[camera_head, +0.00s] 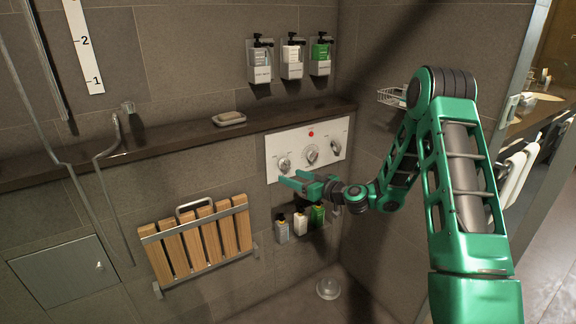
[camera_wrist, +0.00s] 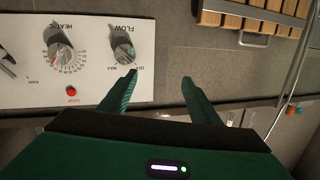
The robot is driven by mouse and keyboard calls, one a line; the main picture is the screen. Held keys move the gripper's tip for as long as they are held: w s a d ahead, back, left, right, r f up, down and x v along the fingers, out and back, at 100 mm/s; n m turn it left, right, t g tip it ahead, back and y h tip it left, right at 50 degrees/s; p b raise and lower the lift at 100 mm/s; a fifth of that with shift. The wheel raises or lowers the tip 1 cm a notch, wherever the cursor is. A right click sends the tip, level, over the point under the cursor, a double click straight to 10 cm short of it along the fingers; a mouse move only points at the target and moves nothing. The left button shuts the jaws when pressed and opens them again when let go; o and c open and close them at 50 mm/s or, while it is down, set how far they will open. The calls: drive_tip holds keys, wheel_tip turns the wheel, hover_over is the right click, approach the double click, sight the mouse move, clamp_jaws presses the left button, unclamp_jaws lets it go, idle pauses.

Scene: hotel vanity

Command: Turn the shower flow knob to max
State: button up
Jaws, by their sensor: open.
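The flow knob (camera_wrist: 123,50) is a round grey dial on a white control panel (camera_wrist: 20,85), under an upside-down "FLOW" label in the wrist view. A MAX mark is printed beside it; where its pointer stands is too small to tell. In the head view the flow knob (camera_head: 284,164) is the leftmost dial on the panel (camera_head: 328,129). My gripper (camera_wrist: 158,77) is open and empty. In the wrist view its left finger is near the flow knob, with the knob outside the finger gap. In the head view my gripper (camera_head: 291,179) is just below the knob.
A heating knob (camera_wrist: 62,55) and a red stop button (camera_wrist: 72,92) share the panel. A folded wooden seat (camera_head: 196,244) is on the wall at left. Bottles (camera_head: 282,229) stand below my gripper. A ledge with a soap dish (camera_head: 229,118) runs above.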

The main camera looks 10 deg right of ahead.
sight(286, 163)
drive_tip(key=w+d+f+m+t+h, duration=0.3)
drive_tip(key=d+m, duration=0.1)
drive_tip(key=x, duration=1)
drive_tip(key=shift+w+d+r, duration=0.1)
drive_tip(key=shift+w+r, duration=0.1)
drive_tip(key=shift+w, duration=0.25)
